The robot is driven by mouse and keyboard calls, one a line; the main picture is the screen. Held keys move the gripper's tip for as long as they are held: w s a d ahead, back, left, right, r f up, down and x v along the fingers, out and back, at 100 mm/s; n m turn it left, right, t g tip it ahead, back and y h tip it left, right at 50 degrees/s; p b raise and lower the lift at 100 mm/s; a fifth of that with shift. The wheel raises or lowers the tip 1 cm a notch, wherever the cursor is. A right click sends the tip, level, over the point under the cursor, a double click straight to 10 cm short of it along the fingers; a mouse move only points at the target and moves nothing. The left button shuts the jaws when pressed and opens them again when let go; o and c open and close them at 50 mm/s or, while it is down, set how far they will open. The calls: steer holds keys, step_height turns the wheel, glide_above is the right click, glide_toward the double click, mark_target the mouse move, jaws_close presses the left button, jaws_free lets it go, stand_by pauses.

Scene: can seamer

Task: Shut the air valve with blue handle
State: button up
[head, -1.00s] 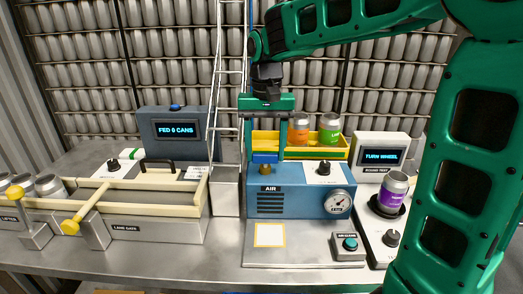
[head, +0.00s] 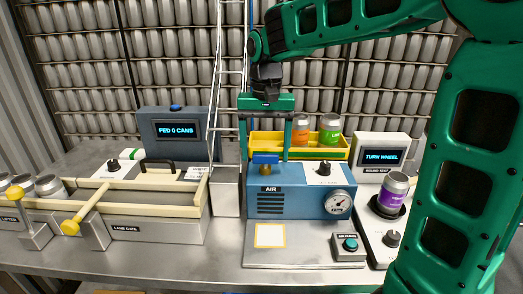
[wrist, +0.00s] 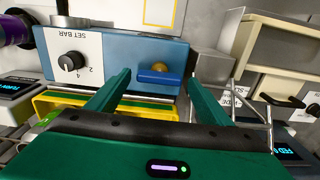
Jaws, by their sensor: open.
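The blue valve handle (head: 265,160) sits on top of the blue air unit (head: 290,203), above its AIR label. It lies crosswise in the head view, parallel to the unit's front edge. In the wrist view the blue handle (wrist: 158,77) shows beside a brass knob-like part (wrist: 159,67). My gripper (head: 266,157) points down over the unit with its fingers apart. In the wrist view the gripper (wrist: 158,74) has one finger on each side of the handle, with visible gaps. Nothing is held. Whether the fingertips reach the handle's height is hard to tell.
A yellow bin (head: 264,144) with an orange can and a green can stands behind the unit. A dial (head: 323,168) and a gauge (head: 338,202) are on its right. A grey ladder-like frame (head: 214,120) rises close at left.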

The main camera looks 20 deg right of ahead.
step_height(320, 180, up, 11)
steer(key=shift+f, duration=0.15)
stand_by(0.4)
steer(key=shift+w, duration=0.1)
